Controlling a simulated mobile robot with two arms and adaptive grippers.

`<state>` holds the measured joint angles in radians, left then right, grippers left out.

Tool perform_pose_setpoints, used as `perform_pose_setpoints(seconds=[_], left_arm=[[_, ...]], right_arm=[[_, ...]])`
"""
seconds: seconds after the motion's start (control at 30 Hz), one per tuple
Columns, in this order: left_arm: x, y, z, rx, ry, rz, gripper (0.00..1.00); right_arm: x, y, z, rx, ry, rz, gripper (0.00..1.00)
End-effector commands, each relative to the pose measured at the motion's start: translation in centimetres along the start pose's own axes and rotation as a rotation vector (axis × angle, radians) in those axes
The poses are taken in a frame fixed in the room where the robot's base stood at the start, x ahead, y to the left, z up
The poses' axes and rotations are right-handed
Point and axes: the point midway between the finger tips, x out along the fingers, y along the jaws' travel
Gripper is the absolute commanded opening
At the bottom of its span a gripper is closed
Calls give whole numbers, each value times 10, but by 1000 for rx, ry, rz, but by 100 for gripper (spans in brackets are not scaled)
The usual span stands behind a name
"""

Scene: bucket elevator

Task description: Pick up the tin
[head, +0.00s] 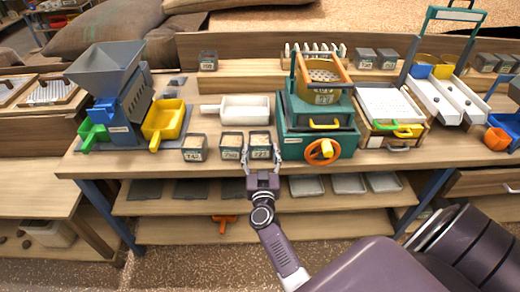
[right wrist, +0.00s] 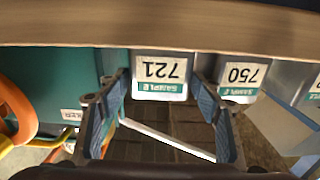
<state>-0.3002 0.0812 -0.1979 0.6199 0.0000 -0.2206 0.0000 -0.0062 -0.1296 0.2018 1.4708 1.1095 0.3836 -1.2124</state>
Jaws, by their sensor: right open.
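The tin labelled 721 (head: 260,142) stands upright at the bench's front edge, rightmost in a row of three small grey tins with pale contents. In the right wrist view, tin 721 (right wrist: 160,77) appears upside down between the fingers. My right gripper (head: 262,160) is open, with one finger on each side of tin 721; its fingers also show in the right wrist view (right wrist: 163,95). I cannot tell whether the fingers touch the tin. Tin 750 (head: 231,144) is close to its left, and tin 742 (head: 195,149) is farther left. My left gripper is not in view.
A green machine with an orange handwheel (head: 321,152) stands close to the right of tin 721. A white scoop tray (head: 245,107) lies behind the tins. A grey hopper mill (head: 112,95) and yellow bin (head: 165,122) stand left. Trays lie on the shelf below.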

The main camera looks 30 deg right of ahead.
Motion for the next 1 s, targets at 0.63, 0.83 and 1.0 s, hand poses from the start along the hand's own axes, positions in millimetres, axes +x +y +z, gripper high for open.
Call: perform_pose_setpoints(seconds=[0.63, 0.83, 1.0], left_arm=[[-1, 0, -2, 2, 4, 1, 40], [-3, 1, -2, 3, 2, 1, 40], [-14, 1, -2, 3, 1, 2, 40]], right_arm=[[0, 0, -1, 0, 1, 0, 21], [0, 0, -3, 0, 1, -1, 21], [1, -1, -14, 0, 2, -1, 21]])
